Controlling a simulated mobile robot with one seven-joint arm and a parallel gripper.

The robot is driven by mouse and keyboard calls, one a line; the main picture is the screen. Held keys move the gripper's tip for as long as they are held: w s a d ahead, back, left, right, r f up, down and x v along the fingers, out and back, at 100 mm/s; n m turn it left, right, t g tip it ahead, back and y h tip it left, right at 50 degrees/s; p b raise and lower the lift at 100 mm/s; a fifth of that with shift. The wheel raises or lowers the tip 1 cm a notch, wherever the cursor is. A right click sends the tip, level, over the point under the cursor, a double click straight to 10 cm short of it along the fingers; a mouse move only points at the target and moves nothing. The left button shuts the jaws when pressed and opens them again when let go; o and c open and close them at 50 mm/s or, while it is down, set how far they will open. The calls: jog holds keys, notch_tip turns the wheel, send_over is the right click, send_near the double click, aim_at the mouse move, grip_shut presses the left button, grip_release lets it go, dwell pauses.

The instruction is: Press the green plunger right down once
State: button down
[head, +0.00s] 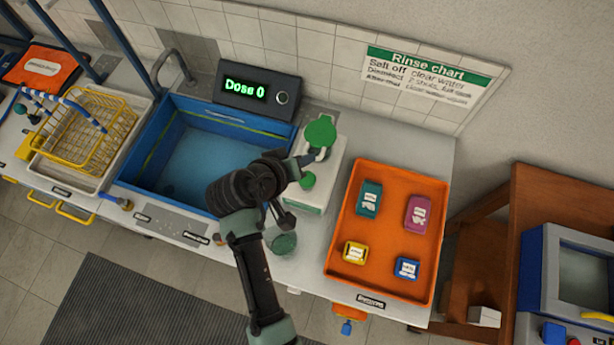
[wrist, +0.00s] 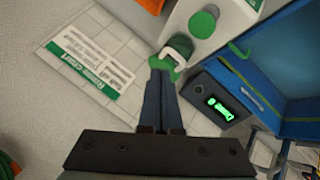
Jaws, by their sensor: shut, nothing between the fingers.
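The green plunger (head: 320,131) has a broad round green head and stands at the back of a white dispenser box (head: 329,178). In the wrist view, green of the plunger (wrist: 176,62) shows around the tips of my fingers, which partly cover it. My gripper (wrist: 161,72) is shut and empty, fingertips at the plunger head in that view. I cannot tell whether they touch it. In the head view my arm reaches over the box from the front, and the fingers are hard to make out. A display (head: 248,88) reads "Dose 0".
A smaller green disc (head: 307,180) lies on the box's front part. A blue sink (head: 150,145) is to the left. An orange tray (head: 345,262) with several small labelled packs is to the right. A green-tinted cup (head: 283,243) stands in front. The tiled wall is close behind.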

aim_at(308, 180)
notch_tip(308, 180, down, 8)
jog(key=b, duration=0.6)
jog(key=shift+r, duration=0.1)
dwell(1.6)
jog(key=shift+f, duration=0.4)
jog(key=shift+f+b, duration=1.15)
jog(key=shift+f, duration=0.1)
dwell(0.8)
jog(key=shift+s+r, duration=0.1)
jog(key=shift+r+p, duration=1.4)
jog(key=shift+r, duration=0.1)
jog(key=shift+r, duration=0.1)
notch_tip(308, 180, up, 5)
jog(key=p, duration=0.4)
jog(key=shift+p, duration=0.4)
